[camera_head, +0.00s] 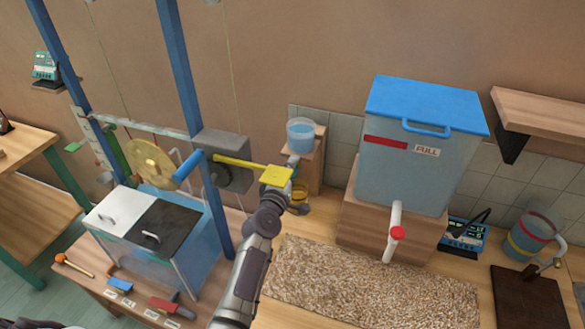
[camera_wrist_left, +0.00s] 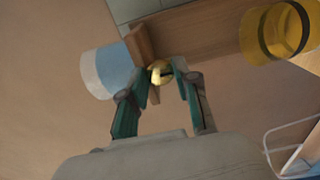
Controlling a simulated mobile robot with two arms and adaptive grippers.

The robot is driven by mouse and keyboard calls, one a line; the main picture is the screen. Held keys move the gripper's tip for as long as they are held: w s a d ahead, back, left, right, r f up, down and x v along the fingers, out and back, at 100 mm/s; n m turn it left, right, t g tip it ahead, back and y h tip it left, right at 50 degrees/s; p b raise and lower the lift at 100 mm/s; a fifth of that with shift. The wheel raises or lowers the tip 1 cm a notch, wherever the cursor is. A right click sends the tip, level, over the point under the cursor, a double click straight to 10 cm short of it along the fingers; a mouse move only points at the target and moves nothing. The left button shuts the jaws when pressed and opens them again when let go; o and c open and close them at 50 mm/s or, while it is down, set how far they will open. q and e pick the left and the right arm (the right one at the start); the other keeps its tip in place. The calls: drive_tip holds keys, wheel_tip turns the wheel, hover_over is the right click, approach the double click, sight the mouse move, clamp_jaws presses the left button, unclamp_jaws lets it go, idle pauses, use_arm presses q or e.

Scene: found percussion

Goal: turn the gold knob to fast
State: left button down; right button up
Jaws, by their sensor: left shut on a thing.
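The gold knob (camera_wrist_left: 160,73) is small and round with a dark mark across its face. It sits on a wooden stand (camera_wrist_left: 200,32). My left gripper (camera_wrist_left: 162,74) is around the knob, one fingertip on each side, and shut on it. In the head view, my left gripper (camera_head: 292,164) is at the stand (camera_head: 313,165), below the clear cup of bluish water (camera_head: 301,136); the knob is hidden there. I cannot read a fast mark or tell the knob's setting.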

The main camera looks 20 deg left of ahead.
idle(0.3)
use_arm(q)
drive_tip(key=c, duration=0.9)
unclamp_jaws()
drive_tip(key=shift+w, duration=0.1)
drive_tip(key=shift+o, duration=0.2)
drive_tip(key=s, duration=1.2)
drive_tip(key=shift+a, duration=0.15)
